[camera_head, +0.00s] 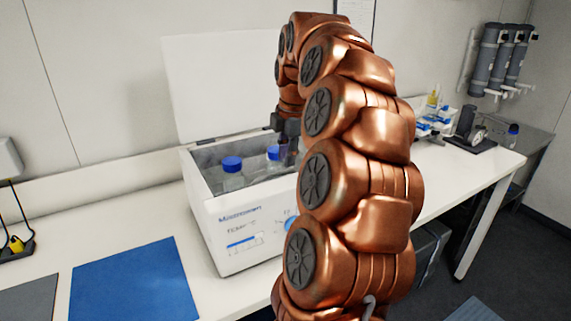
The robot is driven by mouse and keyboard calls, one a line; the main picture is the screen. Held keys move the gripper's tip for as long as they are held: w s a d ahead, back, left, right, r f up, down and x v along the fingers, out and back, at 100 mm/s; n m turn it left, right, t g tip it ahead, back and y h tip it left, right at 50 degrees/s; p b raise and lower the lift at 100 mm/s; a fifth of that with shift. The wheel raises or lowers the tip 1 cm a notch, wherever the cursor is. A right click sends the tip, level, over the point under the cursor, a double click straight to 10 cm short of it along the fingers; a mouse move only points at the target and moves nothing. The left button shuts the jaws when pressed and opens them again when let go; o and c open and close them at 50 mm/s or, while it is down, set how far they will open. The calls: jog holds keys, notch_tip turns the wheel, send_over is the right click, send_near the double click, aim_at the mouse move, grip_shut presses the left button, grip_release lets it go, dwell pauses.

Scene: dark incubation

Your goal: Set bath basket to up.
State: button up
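The white bath (212,225) stands on the bench with its lid (222,85) raised behind it. Its grey inside shows a bottle with a blue cap (232,163) at the left and a second blue cap (273,153) further right. I cannot make out the basket clearly. My gripper (287,153) points down over the right part of the bath opening, close to the second blue cap. Its fingers are small, dark and partly covered by my copper arm, so their opening does not show. My arm also hides the bath's right side.
A blue mat (134,281) and a grey mat (28,300) lie on the bench at the left, near a yellow-and-black item (16,244). Bench instruments (468,130) stand at the right, below grey wall cylinders (497,60). The bench between mat and bath is clear.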

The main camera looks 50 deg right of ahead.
aim_at(285, 171)
jog(key=shift+w+d+f+p, duration=0.1)
jog(key=shift+w+f+p, duration=0.1)
jog(key=shift+f, duration=0.7)
jog(key=shift+w+f+p, duration=0.1)
jog(key=shift+w+f, duration=0.05)
jog(key=shift+f, duration=0.75)
grip_shut()
